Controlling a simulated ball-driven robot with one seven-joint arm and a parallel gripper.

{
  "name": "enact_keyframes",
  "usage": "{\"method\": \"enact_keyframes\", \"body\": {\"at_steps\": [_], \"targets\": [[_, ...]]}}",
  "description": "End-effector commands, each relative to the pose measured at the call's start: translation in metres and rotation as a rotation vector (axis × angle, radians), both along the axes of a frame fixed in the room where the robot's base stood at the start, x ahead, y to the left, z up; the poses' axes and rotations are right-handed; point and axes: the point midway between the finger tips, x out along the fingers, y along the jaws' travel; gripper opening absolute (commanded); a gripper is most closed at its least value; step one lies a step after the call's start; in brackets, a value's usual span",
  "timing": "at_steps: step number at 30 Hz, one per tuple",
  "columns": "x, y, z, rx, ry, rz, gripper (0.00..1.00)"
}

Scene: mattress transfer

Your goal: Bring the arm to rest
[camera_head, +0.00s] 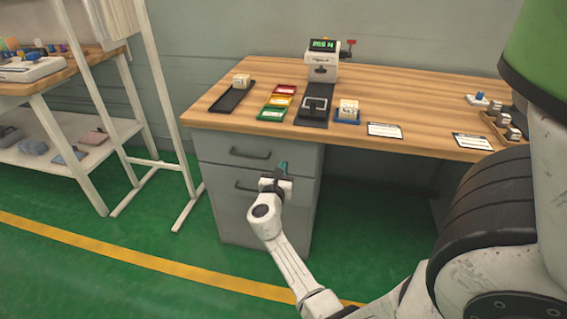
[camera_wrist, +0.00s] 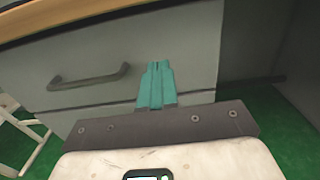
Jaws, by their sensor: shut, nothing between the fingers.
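My gripper (camera_head: 283,166) is in front of the grey drawer cabinet (camera_head: 222,205), below the level of the desk top. In the wrist view its teal fingers (camera_wrist: 157,85) are together with nothing between them. My arm stretches up from the bottom of the head view to the cabinet front. The wrist view shows a drawer handle (camera_wrist: 90,78) to the left of the fingers. I cannot tell the exact gap between the fingertips and the drawer front.
The wooden desk (camera_head: 420,95) carries a device with a green display (camera_head: 322,45), a black tray (camera_head: 232,98), coloured trays (camera_head: 278,101) and white cards (camera_head: 384,130). A white frame and shelf unit (camera_head: 45,120) stand at the left. Green floor with a yellow line is open in front.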

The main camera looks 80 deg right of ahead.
Motion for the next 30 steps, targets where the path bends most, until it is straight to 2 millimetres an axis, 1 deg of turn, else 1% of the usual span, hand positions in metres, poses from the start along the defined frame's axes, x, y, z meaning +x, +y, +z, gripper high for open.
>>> {"method": "enact_keyframes", "body": {"at_steps": [1, 3, 6, 10, 15, 23, 26, 29, 30], "targets": [[0.001, 0.012, 0.002, -0.001, 0.003, 0.006, 0.00], [0.000, 0.026, 0.001, 0.000, 0.004, 0.006, 0.00], [-0.001, 0.043, 0.001, 0.000, 0.004, 0.004, 0.00], [-0.002, 0.059, 0.000, 0.000, 0.003, 0.002, 0.00], [-0.002, 0.068, 0.000, -0.001, 0.003, 0.001, 0.00], [-0.003, 0.069, 0.000, 0.001, -0.004, -0.002, 0.00], [-0.009, 0.074, 0.001, 0.024, -0.087, -0.017, 0.00], [-0.021, 0.086, 0.001, 0.085, -0.281, -0.057, 0.00], [-0.029, 0.093, -0.001, 0.124, -0.386, -0.082, 0.00]]}}
